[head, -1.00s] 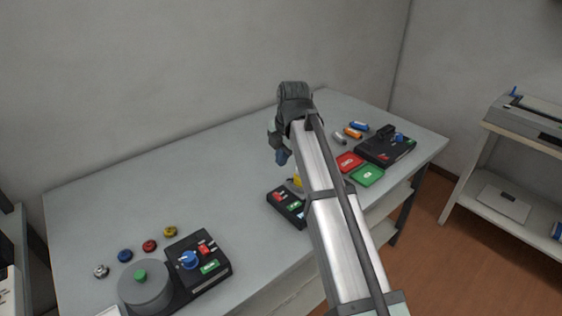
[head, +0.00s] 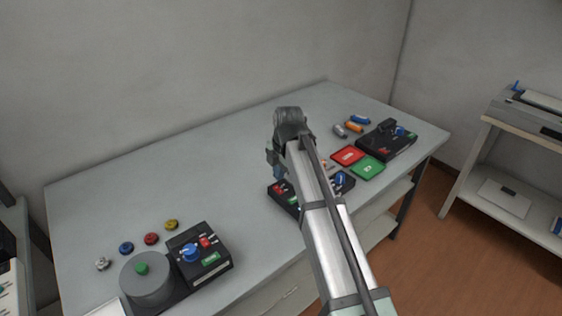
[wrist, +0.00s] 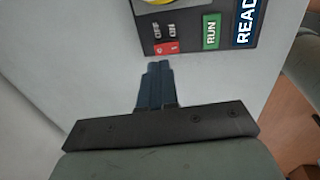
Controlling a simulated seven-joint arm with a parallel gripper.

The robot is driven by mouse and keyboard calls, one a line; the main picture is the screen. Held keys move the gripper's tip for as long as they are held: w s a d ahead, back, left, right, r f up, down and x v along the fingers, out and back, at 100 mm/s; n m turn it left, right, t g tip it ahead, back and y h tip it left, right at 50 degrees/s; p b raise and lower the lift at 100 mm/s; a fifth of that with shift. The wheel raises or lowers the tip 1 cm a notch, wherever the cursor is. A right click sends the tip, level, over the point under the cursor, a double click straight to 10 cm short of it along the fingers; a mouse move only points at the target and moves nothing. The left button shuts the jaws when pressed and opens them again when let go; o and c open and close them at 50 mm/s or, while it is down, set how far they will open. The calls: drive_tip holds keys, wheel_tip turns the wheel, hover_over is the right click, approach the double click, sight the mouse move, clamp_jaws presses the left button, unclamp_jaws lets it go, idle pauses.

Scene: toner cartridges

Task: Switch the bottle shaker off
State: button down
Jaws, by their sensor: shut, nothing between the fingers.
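A black device (head: 281,199) with a red rocker switch sits mid-table, partly hidden by my arm in the head view; I take it for the bottle shaker. In the wrist view the device (wrist: 192,40) shows its red rocker (wrist: 166,47) beside small white lettering, a green RUN label (wrist: 211,31), a blue label reading READ, cut off, and part of a yellow round thing. My gripper (wrist: 159,67) is shut and empty, its fingertips close to the rocker's edge; contact cannot be told. In the head view my gripper (head: 277,172) is just above the device.
At the front left stands another black unit (head: 205,268) with a blue knob and a grey drum (head: 146,278); several coloured caps lie behind it. On the right are a red tray (head: 347,156), a green tray (head: 368,167) and a black box (head: 386,139). The table's back middle is clear.

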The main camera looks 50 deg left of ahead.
sight(279, 191)
drive_tip(key=shift+a+f, duration=0.25)
drive_tip(key=shift+f, duration=0.95)
drive_tip(key=shift+a+f, duration=0.25)
drive_tip(key=shift+f, duration=0.9)
drive_tip(key=shift+a+f, duration=0.1)
drive_tip(key=shift+f, duration=0.25)
drive_tip(key=shift+d, duration=1)
drive_tip(key=shift+a, duration=0.1)
